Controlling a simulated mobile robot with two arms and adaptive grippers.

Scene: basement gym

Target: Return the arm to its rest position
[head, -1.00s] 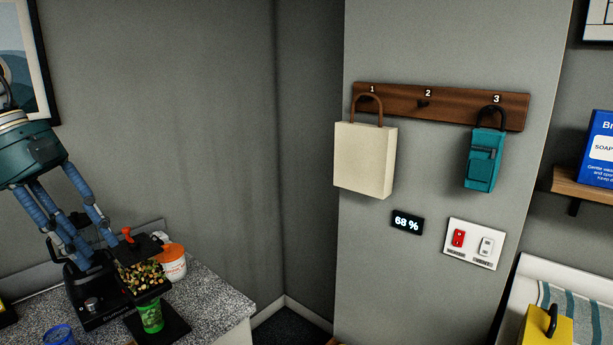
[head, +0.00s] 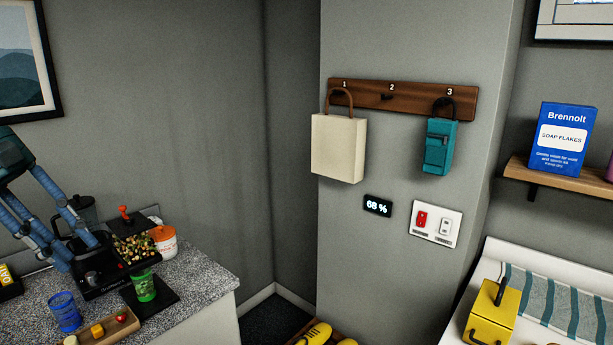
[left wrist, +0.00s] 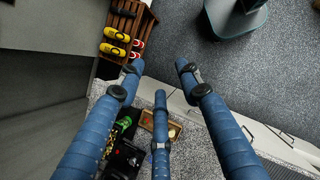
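My left gripper (head: 78,250) comes in at the left edge of the head view, with its teal wrist partly cut off. Its blue fingers point down over the counter, in front of the black appliance there. In the left wrist view the three fingers of my left gripper (left wrist: 160,76) are spread apart with nothing between them. My right gripper and arm are not in view.
The speckled counter (head: 205,290) holds a black appliance (head: 100,282), a tray of mixed bits (head: 135,248), a green cup (head: 144,286), a white-orange tub (head: 163,240), a blue cup (head: 66,312) and a wooden board (head: 118,330). A shoe rack (left wrist: 122,22) stands beyond the counter.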

